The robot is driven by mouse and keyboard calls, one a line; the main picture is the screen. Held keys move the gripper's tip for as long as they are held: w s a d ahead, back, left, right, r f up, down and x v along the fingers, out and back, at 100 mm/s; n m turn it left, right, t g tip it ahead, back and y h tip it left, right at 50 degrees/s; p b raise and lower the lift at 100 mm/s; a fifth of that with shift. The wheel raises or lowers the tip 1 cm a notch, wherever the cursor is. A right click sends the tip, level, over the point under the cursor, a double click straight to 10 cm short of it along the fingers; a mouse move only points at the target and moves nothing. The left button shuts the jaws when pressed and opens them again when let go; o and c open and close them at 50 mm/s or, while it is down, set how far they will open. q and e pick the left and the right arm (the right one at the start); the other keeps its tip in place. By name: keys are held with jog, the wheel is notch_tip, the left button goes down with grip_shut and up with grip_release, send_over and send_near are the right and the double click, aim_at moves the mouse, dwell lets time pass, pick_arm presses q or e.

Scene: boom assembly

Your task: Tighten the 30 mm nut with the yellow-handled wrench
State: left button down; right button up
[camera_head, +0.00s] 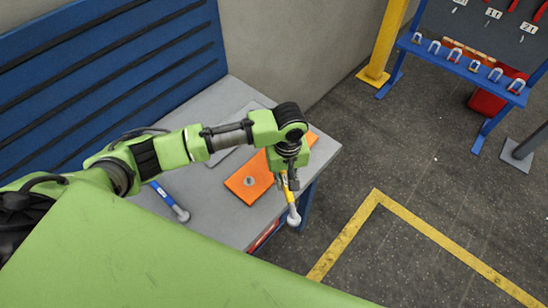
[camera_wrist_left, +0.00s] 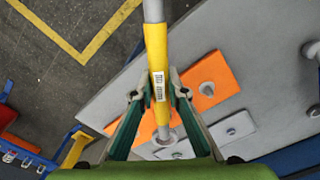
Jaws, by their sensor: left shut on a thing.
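The yellow-handled wrench (camera_head: 291,196) is held by my left gripper (camera_head: 285,178) near the bench's right end, with a grey head low at the front edge. In the left wrist view, the fingers of my left gripper (camera_wrist_left: 159,92) are closed around the yellow handle (camera_wrist_left: 156,50), beside its printed label. An orange plate (camera_head: 239,187) lies on the bench under and left of the gripper. A grey nut (camera_head: 249,181) sits on it, also visible in the left wrist view (camera_wrist_left: 206,88). Its size marking is unreadable. My right gripper is out of view.
A blue-handled wrench (camera_head: 167,197) lies on the grey bench (camera_head: 219,222) left of the orange plate. A grey plate with a nut (camera_wrist_left: 231,131) shows beside the orange plate. A tool rack (camera_head: 470,68) stands at the back right. Open floor lies right of the bench.

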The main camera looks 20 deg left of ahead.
pick_arm(q)
jog(key=shift+r, duration=0.2)
jog(key=shift+r, duration=2.4)
jog(key=shift+w, duration=0.1)
jog(key=s+a+r+m+b, duration=0.2)
jog(key=s+a+m+b, duration=0.3)
jog(key=s+b, duration=0.4)
jog(key=m+b, duration=0.1)
jog(key=b, duration=0.4)
jog(key=shift+s+a+r+m, duration=0.15)
jog(key=shift+s+r+m, duration=0.15)
jog(key=shift+s+m, duration=0.1)
jog(key=shift+w, duration=0.1)
